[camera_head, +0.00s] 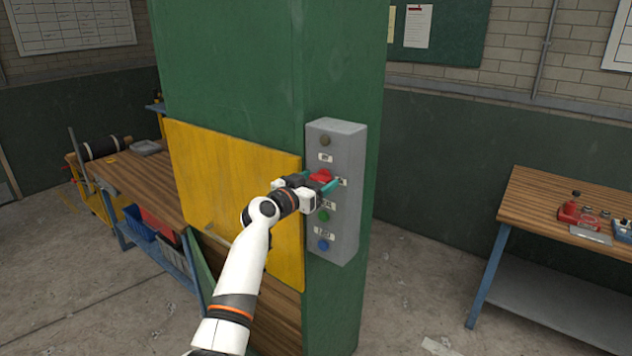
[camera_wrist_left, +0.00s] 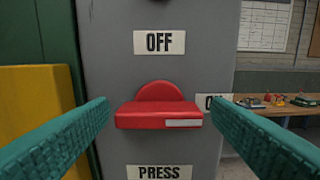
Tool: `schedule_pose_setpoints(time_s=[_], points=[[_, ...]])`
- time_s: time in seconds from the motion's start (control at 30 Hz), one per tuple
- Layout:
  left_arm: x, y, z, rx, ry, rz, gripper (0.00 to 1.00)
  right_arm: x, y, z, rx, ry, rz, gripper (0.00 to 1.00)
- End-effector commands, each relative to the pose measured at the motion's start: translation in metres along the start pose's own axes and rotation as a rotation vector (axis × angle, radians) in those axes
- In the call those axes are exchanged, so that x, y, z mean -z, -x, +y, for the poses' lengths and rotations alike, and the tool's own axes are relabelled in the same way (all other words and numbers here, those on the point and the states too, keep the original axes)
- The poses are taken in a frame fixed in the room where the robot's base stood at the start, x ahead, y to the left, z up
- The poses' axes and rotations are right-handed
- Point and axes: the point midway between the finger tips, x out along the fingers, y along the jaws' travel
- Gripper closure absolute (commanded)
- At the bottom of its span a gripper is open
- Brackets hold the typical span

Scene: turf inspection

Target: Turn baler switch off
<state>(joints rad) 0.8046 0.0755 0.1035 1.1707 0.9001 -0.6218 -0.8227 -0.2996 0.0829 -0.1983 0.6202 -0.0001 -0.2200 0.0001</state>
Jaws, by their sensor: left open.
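The baler's grey control box (camera_head: 347,150) is mounted on the green baler (camera_head: 240,70). Its red switch (camera_head: 321,176) shows large in the left wrist view (camera_wrist_left: 159,112), with a flat lever sticking out toward the camera. An OFF label (camera_wrist_left: 159,42) is above the switch, a partly hidden label starting with O (camera_wrist_left: 210,102) is at its right, and a PRESS label (camera_wrist_left: 159,172) is below. My left gripper (camera_head: 322,184) is open at the switch, its teal fingers on either side of the red lever, with gaps visible. My right gripper is not in view.
Green (camera_head: 324,215) and blue (camera_head: 323,244) buttons sit lower on the box. A yellow panel (camera_head: 235,190) is left of it. A wooden workbench (camera_head: 140,170) stands at left, and a table (camera_head: 540,205) with small items at right. Floor between box and table is mostly clear.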

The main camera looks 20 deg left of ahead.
Motion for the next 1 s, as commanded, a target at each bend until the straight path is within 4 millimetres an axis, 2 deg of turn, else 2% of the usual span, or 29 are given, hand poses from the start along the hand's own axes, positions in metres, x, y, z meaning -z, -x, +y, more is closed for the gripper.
schedule_pose_setpoints(time_s=[0.07,0.3,0.33,0.67,1.0], points=[[0.0,0.0001,0.0,0.0,0.0,0.0,0.31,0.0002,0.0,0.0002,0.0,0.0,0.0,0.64],[0.0,0.0003,0.0002,0.0,0.0,0.0,0.7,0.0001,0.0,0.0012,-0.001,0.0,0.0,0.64],[-0.0001,0.0003,0.0002,0.0,0.0,0.0,0.72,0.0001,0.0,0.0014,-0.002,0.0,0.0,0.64],[0.0005,0.0004,0.0003,-0.001,0.054,0.0,0.72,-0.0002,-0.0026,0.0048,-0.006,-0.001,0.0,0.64],[0.0004,0.0004,0.0003,-0.001,0.296,-0.001,0.72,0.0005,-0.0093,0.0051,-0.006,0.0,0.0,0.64]])
